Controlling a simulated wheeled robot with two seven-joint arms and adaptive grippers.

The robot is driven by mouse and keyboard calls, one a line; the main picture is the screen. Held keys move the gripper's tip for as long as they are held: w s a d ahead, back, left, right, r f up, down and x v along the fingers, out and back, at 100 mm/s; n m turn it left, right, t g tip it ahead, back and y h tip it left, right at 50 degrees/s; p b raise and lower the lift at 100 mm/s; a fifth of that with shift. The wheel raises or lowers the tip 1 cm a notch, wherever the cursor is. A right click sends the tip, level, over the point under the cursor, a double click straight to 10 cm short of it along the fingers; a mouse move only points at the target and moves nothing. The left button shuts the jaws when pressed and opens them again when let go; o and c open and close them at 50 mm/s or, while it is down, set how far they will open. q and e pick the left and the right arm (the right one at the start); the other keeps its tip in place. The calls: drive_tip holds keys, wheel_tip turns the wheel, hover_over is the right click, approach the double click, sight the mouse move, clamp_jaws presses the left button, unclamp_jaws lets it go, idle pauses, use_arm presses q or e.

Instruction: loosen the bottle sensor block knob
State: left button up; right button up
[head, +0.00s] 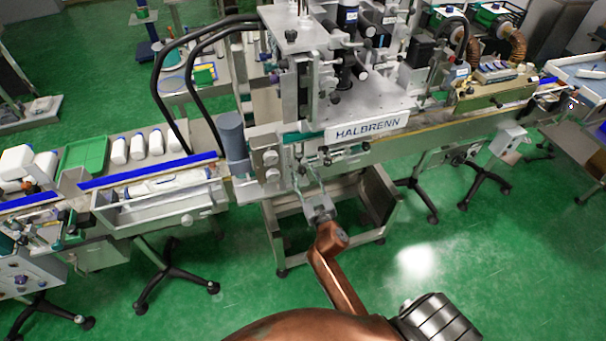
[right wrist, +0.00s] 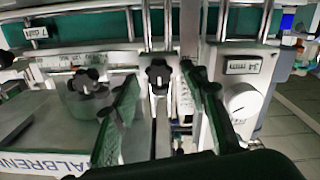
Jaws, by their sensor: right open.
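A black lobed knob (right wrist: 158,76) sits on a slotted metal bracket in the right wrist view, in line with the gap between my right fingers. It looks like the sensor block knob, but no label on it confirms this. My right gripper (head: 308,178) is open in front of the machine's lower front, below the HALBRENN plate. Its green-padded fingers also show in the right wrist view (right wrist: 156,98), one on each side of the knob, with visible gaps. In the head view the knob is too small to make out surely. My left gripper is not in view.
A second black knob (right wrist: 88,82) lies left of the fingers, and a white round dial (right wrist: 240,101) lies right. Metal rods stand close above. The HALBRENN machine (head: 367,128) straddles a conveyor with a blue rail (head: 148,171). Green floor (head: 440,235) is clear in front.

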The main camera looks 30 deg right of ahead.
drive_tip(key=shift+w+d, duration=0.15)
drive_tip(key=shift+w, duration=0.5)
drive_tip(key=shift+c, duration=0.7)
clamp_jaws()
idle(0.6)
drive_tip(key=shift+o, duration=0.7)
unclamp_jaws()
drive_tip(key=v, duration=1.2)
